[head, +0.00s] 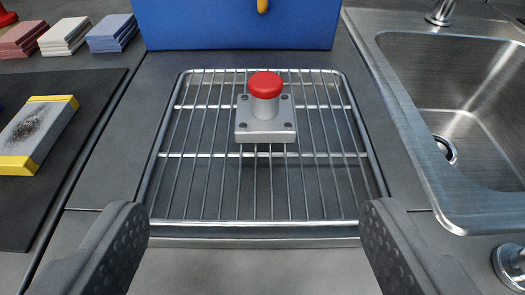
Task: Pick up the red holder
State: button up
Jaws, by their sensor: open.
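The red holder (266,86) has a round red knob on a short metal post. The post rises from a square grey plate (265,134) with a dark bolt at each corner. It stands upright on a wire rack (190,156), a little above the middle of the picture. My gripper (258,238) is open and empty. Its two dark, dimpled fingers stand wide apart at the bottom left and bottom right, on the near side of the rack. They are apart from the holder, which lies beyond them and between them in the picture.
A steel sink (440,75) with a tap is at right. A blue box (230,25) stands behind the rack. At left, a dark mat (85,135) bears a grey block with yellow ends (38,135). Red, white and blue stacks (65,36) stand behind it.

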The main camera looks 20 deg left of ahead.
aim_at(264, 117)
jog(key=shift+w+d+f, duration=0.1)
jog(key=shift+w+f, duration=0.4)
jog(key=shift+f, duration=0.35)
jog(key=b+x, duration=0.2)
jog(key=x, duration=1)
jog(key=shift+d+b, duration=0.1)
jog(key=shift+b, duration=0.2)
jog(key=shift+w, duration=0.3)
jog(key=shift+c, duration=0.3)
jog(key=c, duration=1.3)
